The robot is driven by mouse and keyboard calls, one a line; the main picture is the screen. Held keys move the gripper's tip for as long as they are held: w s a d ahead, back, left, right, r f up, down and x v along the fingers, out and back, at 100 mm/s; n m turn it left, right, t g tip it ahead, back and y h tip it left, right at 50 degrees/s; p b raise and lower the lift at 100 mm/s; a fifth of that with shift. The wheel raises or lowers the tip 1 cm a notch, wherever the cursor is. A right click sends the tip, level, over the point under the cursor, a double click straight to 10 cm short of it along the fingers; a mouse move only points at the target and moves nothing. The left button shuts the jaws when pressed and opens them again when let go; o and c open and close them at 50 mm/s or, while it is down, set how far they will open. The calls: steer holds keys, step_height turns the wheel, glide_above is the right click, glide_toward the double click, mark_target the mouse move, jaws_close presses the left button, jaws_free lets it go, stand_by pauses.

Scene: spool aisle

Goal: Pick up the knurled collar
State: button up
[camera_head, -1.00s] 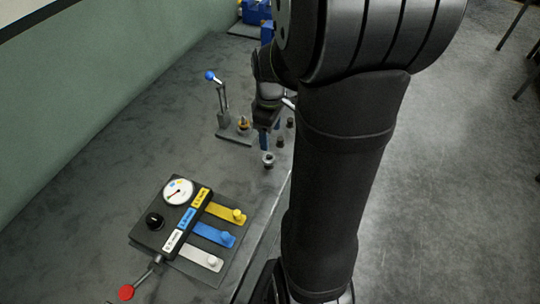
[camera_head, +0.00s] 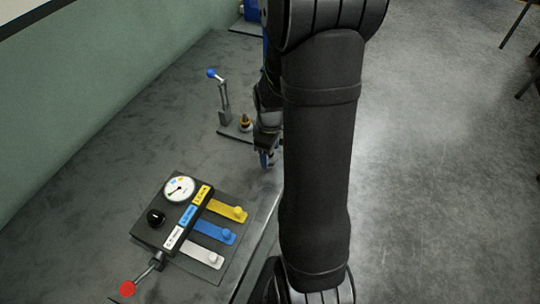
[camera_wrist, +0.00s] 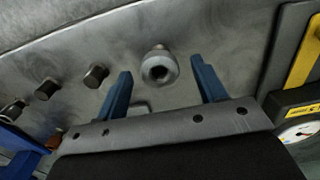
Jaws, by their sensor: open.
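The knurled collar (camera_wrist: 158,66) is a grey ring-shaped piece with a dark hole in the middle, near the grey surface's edge. In the wrist view it lies between my gripper's two blue fingers, with a gap on either side. My gripper (camera_wrist: 162,70) is open and empty. In the head view my gripper (camera_head: 265,159) is low over the bench edge, where its fingers and my arm cover most or all of the collar.
Several dark pegs, such as one peg (camera_wrist: 96,75), stand left of the collar in the wrist view. A blue-knobbed lever (camera_head: 222,104) stands behind my gripper. A control panel (camera_head: 150,231) with yellow, blue and white tabs is in front. The bench on the left is clear.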

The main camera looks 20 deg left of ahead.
steer(key=c, duration=1)
steer(key=shift+c, duration=0.2)
steer(key=shift+r, duration=0.1)
steer(key=shift+c, duration=0.2)
steer(key=shift+r, duration=0.4)
steer(key=r, duration=0.3)
steer(key=shift+d+r, duration=0.2)
steer(key=shift+r, duration=0.1)
steer(key=d+r, duration=0.6)
steer(key=d, duration=0.5)
steer(key=w+a, duration=0.3)
steer(key=a, duration=0.5)
steer(key=w+a+f, duration=0.1)
steer(key=w+a, duration=0.2)
steer(key=a, duration=0.5)
steer(key=w+a, duration=0.3)
steer(key=a, duration=0.5)
steer(key=shift+w+a+f, duration=0.15)
steer(key=shift+w+a, duration=0.1)
